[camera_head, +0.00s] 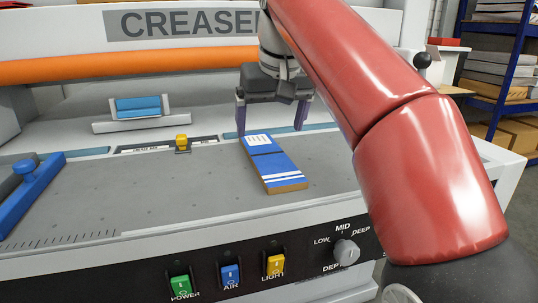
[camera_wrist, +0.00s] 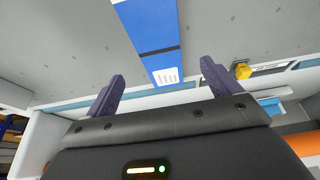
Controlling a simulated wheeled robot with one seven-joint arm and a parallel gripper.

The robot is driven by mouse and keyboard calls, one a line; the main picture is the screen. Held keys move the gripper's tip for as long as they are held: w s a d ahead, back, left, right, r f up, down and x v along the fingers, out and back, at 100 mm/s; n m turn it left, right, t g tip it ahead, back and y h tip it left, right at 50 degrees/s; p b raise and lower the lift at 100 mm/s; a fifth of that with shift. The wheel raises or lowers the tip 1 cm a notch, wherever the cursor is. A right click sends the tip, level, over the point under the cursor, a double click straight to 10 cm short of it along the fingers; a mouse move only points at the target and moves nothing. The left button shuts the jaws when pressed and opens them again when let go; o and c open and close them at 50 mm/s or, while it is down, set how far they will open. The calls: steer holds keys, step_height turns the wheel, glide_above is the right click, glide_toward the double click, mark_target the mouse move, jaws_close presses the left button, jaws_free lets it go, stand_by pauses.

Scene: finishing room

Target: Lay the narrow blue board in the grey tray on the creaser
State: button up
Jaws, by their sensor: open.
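The narrow blue board (camera_head: 273,165) lies on the creaser's grey bed, with white stripes near its front end and a white printed patch at its far end. It also shows in the wrist view (camera_wrist: 147,30). My gripper (camera_head: 269,131) is open and empty at the board's far end. In the wrist view, the fingers (camera_wrist: 162,71) stand apart on either side of the board's printed end, with gaps to both. A pale grey tray-like holder (camera_head: 155,124) sits at the back left, with a blue block (camera_head: 139,107) on it; I cannot tell whether it is the task's tray.
A yellow slider (camera_head: 182,143) stands on a scale strip behind the bed. A blue guide bar (camera_head: 35,195) with a knob lies at the left. Switches and a depth knob (camera_head: 346,252) line the front panel. Shelving (camera_head: 495,80) stands at the back right.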

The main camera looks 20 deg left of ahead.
mark_target(268, 154)
steer(key=shift+s+b+x, duration=0.15)
steer(key=shift+b+x, duration=0.4)
steer(key=shift+x, duration=1.05)
steer(key=shift+s+b+x, duration=0.1)
steer(key=shift+b+x, duration=0.4)
steer(key=shift+x, duration=1.05)
steer(key=shift+d+f, duration=0.1)
steer(key=shift+d, duration=0.1)
steer(key=shift+c, duration=0.4)
steer(key=c, duration=1)
